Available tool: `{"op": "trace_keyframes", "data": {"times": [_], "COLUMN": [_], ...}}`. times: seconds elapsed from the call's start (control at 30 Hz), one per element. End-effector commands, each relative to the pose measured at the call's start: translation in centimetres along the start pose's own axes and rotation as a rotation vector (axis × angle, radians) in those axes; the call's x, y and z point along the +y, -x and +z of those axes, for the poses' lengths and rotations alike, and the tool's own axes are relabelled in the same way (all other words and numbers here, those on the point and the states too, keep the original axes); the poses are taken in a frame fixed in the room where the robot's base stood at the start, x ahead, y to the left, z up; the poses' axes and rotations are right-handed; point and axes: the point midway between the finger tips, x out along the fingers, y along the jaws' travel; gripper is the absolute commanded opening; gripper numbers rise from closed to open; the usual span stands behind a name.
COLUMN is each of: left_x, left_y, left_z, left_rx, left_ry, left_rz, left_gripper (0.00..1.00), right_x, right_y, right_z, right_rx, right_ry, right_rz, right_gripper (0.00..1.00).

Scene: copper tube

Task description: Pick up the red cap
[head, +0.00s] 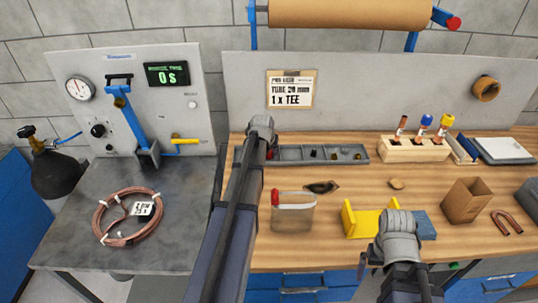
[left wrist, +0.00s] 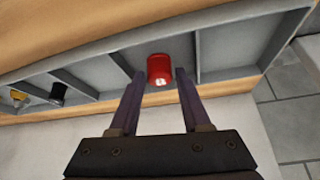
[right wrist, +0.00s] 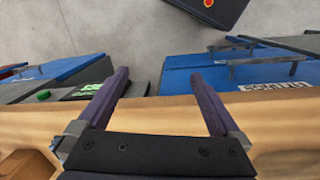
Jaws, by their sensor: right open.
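The red cap (left wrist: 160,70) lies in one compartment of the grey parts tray (left wrist: 233,45). In the head view only a bit of the red cap (head: 270,155) shows beside my left gripper (head: 266,146), which hides the rest. In the left wrist view my left gripper (left wrist: 159,76) is partly open, with one finger on each side of the cap and narrow gaps showing. My right gripper (right wrist: 158,76) is open and empty, near the front edge of the bench and away from the cap.
A copper coil (head: 110,232) lies on the left table.

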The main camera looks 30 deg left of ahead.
Motion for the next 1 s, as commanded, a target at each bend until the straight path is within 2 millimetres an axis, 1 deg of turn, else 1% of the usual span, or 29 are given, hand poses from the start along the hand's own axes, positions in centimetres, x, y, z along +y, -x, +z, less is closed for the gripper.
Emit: {"op": "trace_keyframes", "data": {"times": [0.03,0.3,0.4,0.77,0.87,1.0], "left_x": [0.0,0.0,0.0,0.0,0.0,0.0], "left_y": [0.0,0.0,0.0,0.1,0.3,1.2], "left_z": [0.0,0.0,0.0,0.0,-0.2,-0.7], "left_rx": [0.0,0.0,0.0,0.0,0.0,0.0], "left_ry": [0.0,0.0,0.0,0.0,0.0,0.0], "left_rz": [0.0,0.0,0.0,0.0,0.0,0.0], "left_gripper": [0.4,0.1,0.0,0.0,0.0,0.0], "right_x": [0.0,0.0,0.0,0.0,0.0,0.1], "right_y": [0.0,0.0,0.0,0.1,0.4,1.3], "right_z": [0.0,0.0,0.0,0.0,0.0,0.1], "right_rx": [0.0,0.0,0.0,0.0,0.0,0.0], "right_ry": [0.0,0.0,0.0,0.0,0.0,0.0], "right_rz": [0.0,0.0,0.0,0.0,0.0,0.0], "right_gripper": [1.0,1.0,1.0,1.0,1.0,1.0]}}
